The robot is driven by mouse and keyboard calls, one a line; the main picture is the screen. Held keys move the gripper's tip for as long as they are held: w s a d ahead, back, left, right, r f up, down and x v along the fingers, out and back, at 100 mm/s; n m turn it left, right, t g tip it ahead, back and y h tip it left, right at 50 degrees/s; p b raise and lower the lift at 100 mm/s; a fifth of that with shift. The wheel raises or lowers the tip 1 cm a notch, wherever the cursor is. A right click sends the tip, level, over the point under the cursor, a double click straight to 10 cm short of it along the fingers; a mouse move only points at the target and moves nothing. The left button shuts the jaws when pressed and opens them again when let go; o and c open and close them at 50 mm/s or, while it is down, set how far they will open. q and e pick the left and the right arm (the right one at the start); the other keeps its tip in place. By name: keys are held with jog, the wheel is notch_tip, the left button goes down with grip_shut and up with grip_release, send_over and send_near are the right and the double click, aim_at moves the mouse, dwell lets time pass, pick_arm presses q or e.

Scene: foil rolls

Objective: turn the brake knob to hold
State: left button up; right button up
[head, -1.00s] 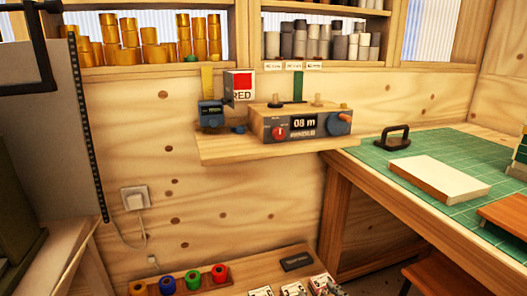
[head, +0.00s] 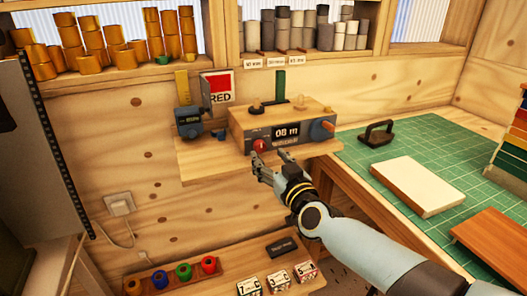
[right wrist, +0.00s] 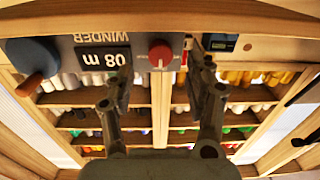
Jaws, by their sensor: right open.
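The winder (head: 285,118) is a wooden box with a grey front panel, a display reading "08 m" and a round red knob (head: 260,145) at the panel's left. I take this red knob as the brake knob; its marking is too small to read. In the right wrist view, where the winder appears upside down, the red knob (right wrist: 160,54) lies between the fingertips' lines. My right gripper (head: 267,162) is open and empty, just in front of and below the knob, one finger to each side. Contact with the knob is not visible. My left gripper is not in view.
A small blue device (head: 190,121) stands left on the same wooden shelf (head: 205,168). A green mat (head: 355,160) with a white block (head: 417,186) lies at right. Coloured spools (head: 184,271) stand below.

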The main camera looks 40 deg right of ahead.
aim_at(261, 149)
jog(key=x, duration=0.4)
jog(key=shift+b, duration=0.3)
grip_shut()
